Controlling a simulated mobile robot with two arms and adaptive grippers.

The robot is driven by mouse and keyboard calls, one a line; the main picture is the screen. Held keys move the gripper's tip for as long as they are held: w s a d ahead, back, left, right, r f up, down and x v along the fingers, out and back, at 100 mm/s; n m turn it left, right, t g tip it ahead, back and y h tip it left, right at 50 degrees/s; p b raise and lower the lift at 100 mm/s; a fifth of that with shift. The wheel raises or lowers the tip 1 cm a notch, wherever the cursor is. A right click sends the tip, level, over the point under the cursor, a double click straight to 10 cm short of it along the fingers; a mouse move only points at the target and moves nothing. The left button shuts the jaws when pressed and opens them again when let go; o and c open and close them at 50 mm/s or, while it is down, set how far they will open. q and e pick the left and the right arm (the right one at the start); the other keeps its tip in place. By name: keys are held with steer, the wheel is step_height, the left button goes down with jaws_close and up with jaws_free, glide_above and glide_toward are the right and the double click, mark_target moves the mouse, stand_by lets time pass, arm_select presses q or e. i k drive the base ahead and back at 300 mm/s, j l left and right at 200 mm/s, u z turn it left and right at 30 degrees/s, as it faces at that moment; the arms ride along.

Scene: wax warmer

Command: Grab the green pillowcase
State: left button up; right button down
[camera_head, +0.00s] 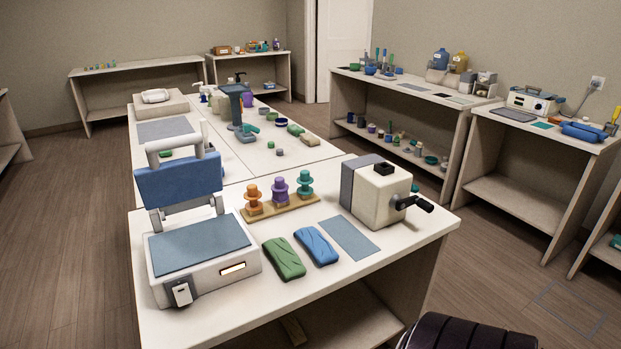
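The green pillowcase (284,258) lies flat on the top of the near table (345,290), close to its front edge, as a small folded-looking pad with a creased surface. A similar blue pad (316,246) lies just to its right, with a narrow gap between them. Nothing covers the green pillowcase. Neither of my grippers shows in this view.
A white machine with a raised blue lid (200,262) stands left of the pillowcase. A wooden stand (283,210) with orange, purple and teal spools is behind it. A beige box with a black crank (378,192) stands right, beyond a flat grey-blue mat (349,239).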

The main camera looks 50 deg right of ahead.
mark_target(290, 267)
steer(key=z, duration=1.5)
steer(key=k+l+u, duration=0.15)
steer(key=u, duration=0.25)
steer(key=k+u, duration=0.75)
steer(key=i, duration=0.05)
